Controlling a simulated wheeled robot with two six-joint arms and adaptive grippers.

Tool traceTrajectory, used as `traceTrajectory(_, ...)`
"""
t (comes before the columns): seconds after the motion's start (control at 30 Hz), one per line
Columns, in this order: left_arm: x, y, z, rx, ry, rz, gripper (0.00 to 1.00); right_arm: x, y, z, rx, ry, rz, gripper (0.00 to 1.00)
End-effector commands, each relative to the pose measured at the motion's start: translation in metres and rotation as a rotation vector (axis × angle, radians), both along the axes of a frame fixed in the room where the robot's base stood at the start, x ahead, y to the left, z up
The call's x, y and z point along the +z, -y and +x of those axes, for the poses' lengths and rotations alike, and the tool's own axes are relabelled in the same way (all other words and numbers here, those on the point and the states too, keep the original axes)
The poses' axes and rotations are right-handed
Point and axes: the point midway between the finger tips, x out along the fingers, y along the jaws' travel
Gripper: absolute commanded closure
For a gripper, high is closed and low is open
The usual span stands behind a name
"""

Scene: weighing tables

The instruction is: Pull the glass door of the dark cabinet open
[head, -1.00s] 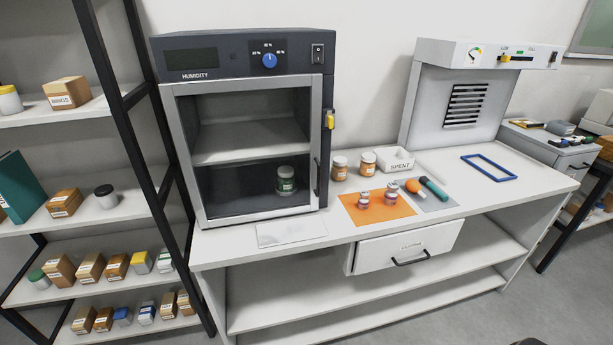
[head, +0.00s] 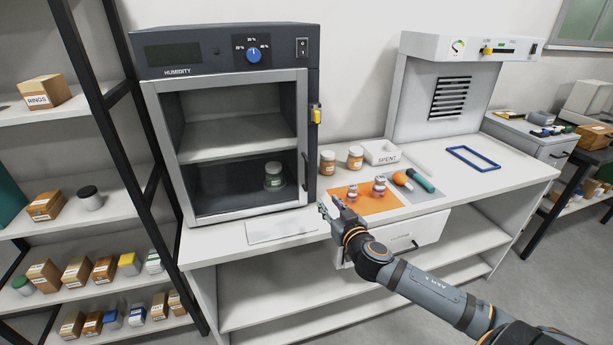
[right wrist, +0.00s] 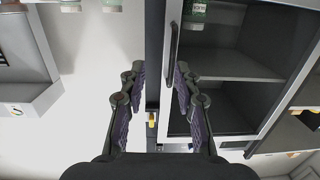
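The dark cabinet (head: 225,48) stands at the left of the table. Its glass door, with a pale metal frame (head: 301,120), looks shut. The dark upright handle (head: 305,171) is on the door's right side; it also shows in the right wrist view (right wrist: 174,42). A green-and-white jar (head: 274,178) stands inside behind the glass. My right gripper (head: 327,208) is low and to the right of the handle, above the table's front. In the right wrist view my right gripper (right wrist: 161,80) is open and empty, with the handle ahead between the fingers, apart from them. My left gripper is out of view.
A pale flat sheet (head: 281,229) lies before the door. Orange-and-white jars (head: 328,163) and an orange mat (head: 350,206) lie right of the cabinet. A black-framed shelf (head: 104,110) stands close on the left.

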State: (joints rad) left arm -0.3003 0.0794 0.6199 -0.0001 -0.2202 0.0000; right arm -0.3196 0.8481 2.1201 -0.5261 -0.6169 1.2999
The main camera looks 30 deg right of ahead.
Motion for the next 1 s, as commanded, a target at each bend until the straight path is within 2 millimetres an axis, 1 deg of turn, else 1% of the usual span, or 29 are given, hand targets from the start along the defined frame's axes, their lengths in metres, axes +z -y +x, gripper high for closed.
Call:
traceTrajectory(0.03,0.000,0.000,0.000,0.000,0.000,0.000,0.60,0.016,0.001,0.011,0.050,0.043,-0.007,0.68)
traceTrajectory(0.1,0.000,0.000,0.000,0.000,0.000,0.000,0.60,0.029,-0.001,0.019,0.111,0.080,0.001,0.68)
traceTrajectory(0.2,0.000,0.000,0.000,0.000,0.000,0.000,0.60,0.037,-0.003,0.024,0.153,0.099,0.013,0.68)
traceTrajectory(0.37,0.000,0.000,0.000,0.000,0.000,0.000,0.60,0.037,-0.003,0.026,0.155,0.099,0.020,0.68)
traceTrajectory(0.47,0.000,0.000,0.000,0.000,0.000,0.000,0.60,0.037,-0.001,0.031,0.148,0.098,0.022,0.68)
traceTrajectory(0.67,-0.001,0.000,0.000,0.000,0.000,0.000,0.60,0.038,-0.003,0.053,0.152,0.105,0.029,0.68)
traceTrajectory(0.73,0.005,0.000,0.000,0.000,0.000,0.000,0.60,0.039,-0.001,0.062,0.148,0.100,0.029,0.68)
traceTrajectory(1.0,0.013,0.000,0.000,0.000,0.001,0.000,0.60,0.039,-0.001,0.099,0.151,0.102,0.029,0.68)
